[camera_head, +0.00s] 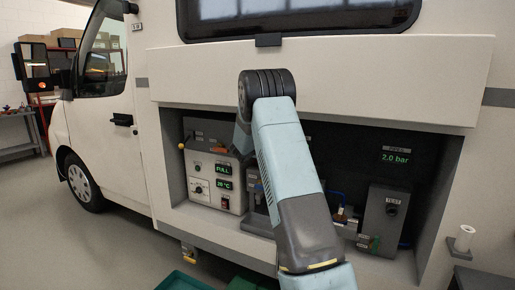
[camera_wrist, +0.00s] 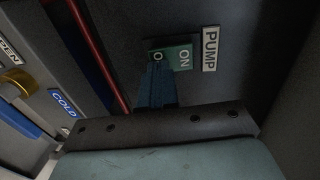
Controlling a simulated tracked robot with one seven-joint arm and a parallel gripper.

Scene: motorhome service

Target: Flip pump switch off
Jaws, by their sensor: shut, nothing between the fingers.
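The pump switch (camera_wrist: 182,57) is in the wrist view. It is a small green piece marked ON, with a round O mark at its left end, set on a dark panel. A PUMP label (camera_wrist: 209,48) is beside it on the right. My gripper (camera_wrist: 158,68) is shut and empty. Its blue fingertips are at the O end of the switch and cover part of it. I cannot tell whether they touch it. In the head view my arm hides the gripper and the pump switch.
The motorhome's open service bay holds a control panel (camera_head: 212,183) with displays on the left and a grey box (camera_head: 386,215) marked TEST on the right. In the wrist view a red pipe (camera_wrist: 97,55), a blue COLD label (camera_wrist: 63,103) and a brass-coloured fitting (camera_wrist: 18,80) are at left.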

